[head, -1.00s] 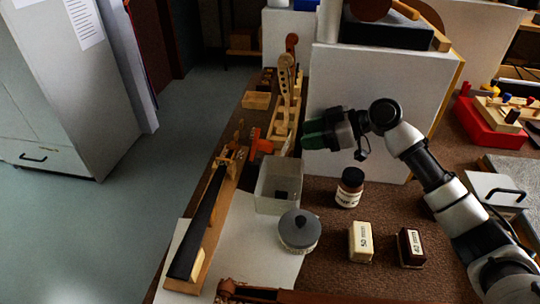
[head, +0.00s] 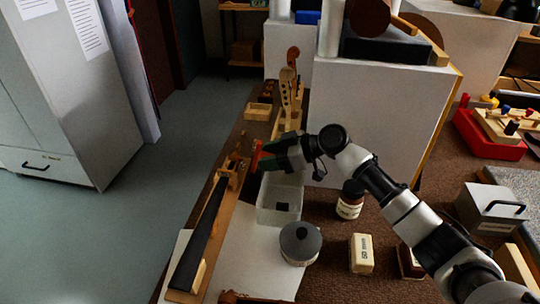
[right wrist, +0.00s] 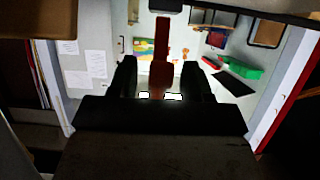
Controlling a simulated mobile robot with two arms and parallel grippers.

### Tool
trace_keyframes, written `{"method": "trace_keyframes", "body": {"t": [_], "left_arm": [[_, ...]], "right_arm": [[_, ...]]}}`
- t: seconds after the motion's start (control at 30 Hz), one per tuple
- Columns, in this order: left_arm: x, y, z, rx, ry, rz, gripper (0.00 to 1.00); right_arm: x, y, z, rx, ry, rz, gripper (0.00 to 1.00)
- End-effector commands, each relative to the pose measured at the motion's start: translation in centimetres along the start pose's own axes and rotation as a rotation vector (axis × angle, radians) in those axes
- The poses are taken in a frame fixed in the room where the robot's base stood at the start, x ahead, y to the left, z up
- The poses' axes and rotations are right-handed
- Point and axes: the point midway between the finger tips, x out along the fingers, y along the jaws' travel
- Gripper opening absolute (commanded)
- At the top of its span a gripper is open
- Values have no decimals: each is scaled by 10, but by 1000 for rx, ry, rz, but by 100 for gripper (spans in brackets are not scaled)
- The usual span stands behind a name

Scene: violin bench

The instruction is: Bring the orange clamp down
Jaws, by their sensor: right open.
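The orange clamp (head: 256,157) stands upright at the wooden neck fixture (head: 234,172), left of the clear bin, in the head view. My right gripper (head: 265,156) is beside it, reaching in from the right. In the right wrist view the clamp's red-orange bar (right wrist: 162,48) shows between the two dark fingers (right wrist: 161,80). The fingers are apart, with gaps on both sides of the bar. The clamp's lower part is hidden in the wrist view. My left gripper is not in view.
A clear bin (head: 272,217) is just below my right gripper. A large white box (head: 370,115) stands behind my forearm. Scrolls (head: 288,88) stand behind the clamp.

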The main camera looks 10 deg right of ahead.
Motion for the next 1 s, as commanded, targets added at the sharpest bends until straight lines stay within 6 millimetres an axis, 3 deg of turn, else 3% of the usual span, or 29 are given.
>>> {"method": "trace_keyframes", "body": {"t": [0.13,0.47,0.77,1.0], "left_arm": [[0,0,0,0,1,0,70],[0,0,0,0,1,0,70],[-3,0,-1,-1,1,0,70],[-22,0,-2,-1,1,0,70]], "right_arm": [[0,0,0,0,0,0,49],[0,0,0,0,0,0,0],[-1,0,-2,0,-10,1,0],[1,0,-10,0,-97,1,0]]}}
